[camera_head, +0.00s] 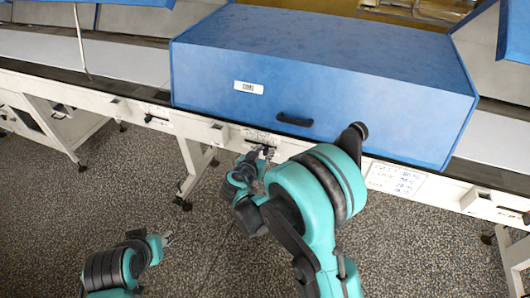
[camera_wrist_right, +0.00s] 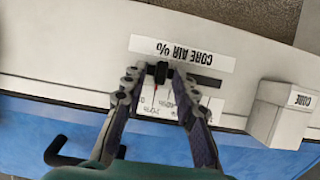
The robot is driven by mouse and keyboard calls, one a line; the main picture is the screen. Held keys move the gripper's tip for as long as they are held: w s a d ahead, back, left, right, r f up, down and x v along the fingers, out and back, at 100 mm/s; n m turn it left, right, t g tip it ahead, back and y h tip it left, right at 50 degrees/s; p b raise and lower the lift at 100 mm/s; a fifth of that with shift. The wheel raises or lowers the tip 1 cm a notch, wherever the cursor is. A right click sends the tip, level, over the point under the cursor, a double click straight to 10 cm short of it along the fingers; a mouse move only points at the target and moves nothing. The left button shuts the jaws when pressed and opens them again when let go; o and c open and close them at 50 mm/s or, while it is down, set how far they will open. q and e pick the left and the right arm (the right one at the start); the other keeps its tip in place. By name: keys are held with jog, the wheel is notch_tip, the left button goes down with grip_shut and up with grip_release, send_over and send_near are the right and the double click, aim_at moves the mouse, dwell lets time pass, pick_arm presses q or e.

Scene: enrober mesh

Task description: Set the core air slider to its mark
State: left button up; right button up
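The core air slider is a small black knob (camera_wrist_right: 159,72) in a dark horizontal slot (camera_wrist_right: 208,82), under the upside-down "CORE AIR %" label (camera_wrist_right: 181,52) in the right wrist view. My right gripper (camera_wrist_right: 158,79) is open, one finger on each side of the knob, with gaps showing. In the head view my right gripper (camera_head: 262,152) is at the machine's front rail. My left gripper (camera_head: 167,239) is low at the left, away from the machine; its opening is unclear.
A big blue hood (camera_head: 330,75) with a black handle (camera_head: 294,120) stands above the white rail (camera_head: 215,133). A handwritten note (camera_head: 396,180) is on the rail at the right.

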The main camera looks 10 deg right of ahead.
jog(key=v, duration=1.2)
dwell(0.4)
jog(key=s+d+n+g+y, duration=0.3)
jog(key=s+d, duration=0.4)
jog(key=s+n+g+y, duration=0.1)
jog(key=s+n+y, duration=0.2)
jog(key=s, duration=0.8)
jog(key=shift+d+r+n+y, duration=0.4)
jog(key=shift+d+y, duration=0.1)
jog(key=shift+y, duration=0.2)
